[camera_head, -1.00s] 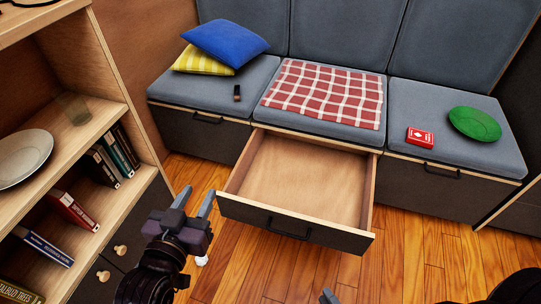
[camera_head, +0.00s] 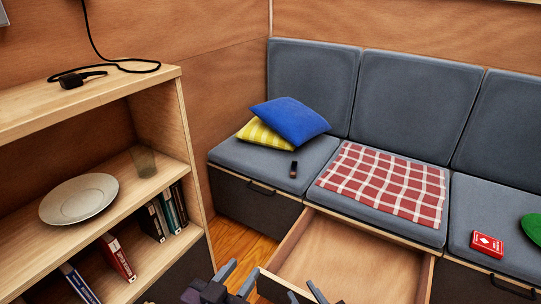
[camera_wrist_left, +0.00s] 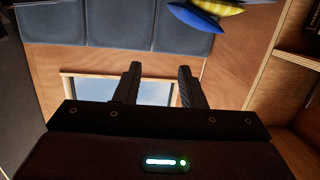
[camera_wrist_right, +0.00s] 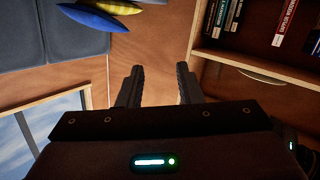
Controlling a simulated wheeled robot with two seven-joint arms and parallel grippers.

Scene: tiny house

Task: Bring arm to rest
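My left gripper (camera_head: 237,278) shows at the bottom edge of the head view, beside the front left corner of the open drawer (camera_head: 345,250). Its fingers are apart, and in the left wrist view the gripper (camera_wrist_left: 160,85) is open with nothing between the fingers. My right gripper (camera_head: 305,293) shows only as fingertips at the bottom edge of the head view, in front of the drawer. In the right wrist view the gripper (camera_wrist_right: 160,85) is open and empty. The drawer is pulled out under the bench and its visible inside is empty.
A wooden shelf (camera_head: 130,85) with a plate (camera_head: 79,198), a glass (camera_head: 143,160) and books stands at the left. The grey bench holds a blue pillow (camera_head: 289,121), a yellow pillow (camera_head: 262,135), a checkered cloth (camera_head: 385,183), a dark small object (camera_head: 293,169), a red box (camera_head: 487,243) and a green disc (camera_head: 533,227).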

